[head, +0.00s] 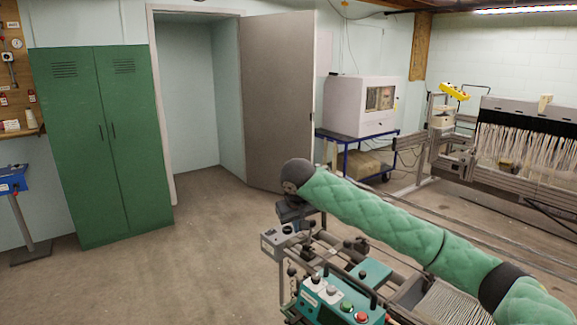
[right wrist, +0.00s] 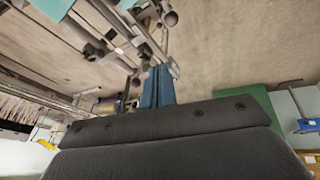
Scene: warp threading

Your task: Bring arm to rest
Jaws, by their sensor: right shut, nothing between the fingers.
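My right arm comes in from the right of the head view in a green quilted sleeve. It ends at a dark wrist bent downward, with my right gripper (head: 290,212) low below it and partly hidden, close to the frame of the machine (head: 330,255). In the right wrist view two blue fingers (right wrist: 157,86) lie together, shut and empty, over bare floor and metal parts. Whether the gripper touches the machine, I cannot tell. My left gripper is not in view.
A control box (head: 340,300) with coloured buttons stands below the arm. A warp machine with white threads (head: 520,148) is at the right. A blue cart (head: 350,143) carries a white cabinet (head: 360,105). Green lockers (head: 105,145) stand left of an open door (head: 278,100). The floor at left centre is clear.

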